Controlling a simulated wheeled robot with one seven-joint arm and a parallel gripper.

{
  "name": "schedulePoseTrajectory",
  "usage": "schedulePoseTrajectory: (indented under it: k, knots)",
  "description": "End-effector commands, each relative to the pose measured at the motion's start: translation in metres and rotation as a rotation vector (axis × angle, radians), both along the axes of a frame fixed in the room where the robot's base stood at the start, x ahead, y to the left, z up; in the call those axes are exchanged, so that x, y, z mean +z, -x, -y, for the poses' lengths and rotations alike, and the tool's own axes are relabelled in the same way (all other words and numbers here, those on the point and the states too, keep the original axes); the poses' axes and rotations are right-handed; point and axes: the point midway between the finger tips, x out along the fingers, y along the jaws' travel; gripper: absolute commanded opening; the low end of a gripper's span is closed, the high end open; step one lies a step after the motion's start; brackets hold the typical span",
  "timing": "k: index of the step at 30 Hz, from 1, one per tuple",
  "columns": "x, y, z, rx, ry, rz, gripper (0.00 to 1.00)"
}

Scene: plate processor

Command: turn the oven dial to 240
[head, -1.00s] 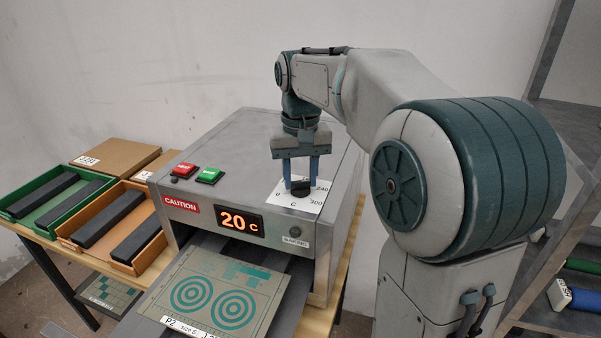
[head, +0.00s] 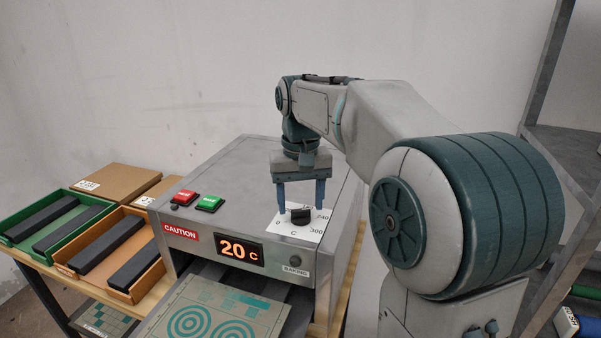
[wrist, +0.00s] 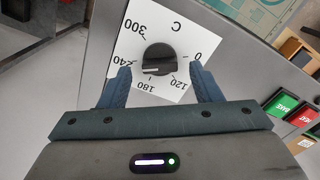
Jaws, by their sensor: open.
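The black oven dial (head: 301,216) sits on a white scale plate (head: 313,235) on top of the oven, at its right. In the wrist view the dial (wrist: 158,58) is ringed by the numbers 0, 120, 180, 240 and 300. A white mark on its ridge lies on the side facing 180 and 240; the exact reading is unclear. My gripper (head: 301,209) points down over the dial, open, one finger on each side. In the wrist view the gripper (wrist: 160,69) shows gaps between both fingers and the dial. The oven display (head: 240,250) reads 20 C.
Red (head: 183,197) and green (head: 209,204) buttons are on the oven's top left. A patterned plate (head: 215,312) lies at the oven's front. Green (head: 85,204) and orange (head: 127,268) trays with dark bars stand left. A grey shelf (head: 565,145) stands right.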

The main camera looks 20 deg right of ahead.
Motion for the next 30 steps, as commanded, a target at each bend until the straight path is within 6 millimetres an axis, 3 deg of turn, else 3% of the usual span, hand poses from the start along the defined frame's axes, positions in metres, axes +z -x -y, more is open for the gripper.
schedulePoseTrajectory:
  k: [16,22,30]
  knots:
    - [0.107,0.000,-0.001,0.002,-0.001,0.002,0.58]
    - [0.125,0.000,-0.001,0.001,-0.001,0.001,0.58]
    - [0.128,0.001,0.000,0.001,0.000,-0.001,0.58]
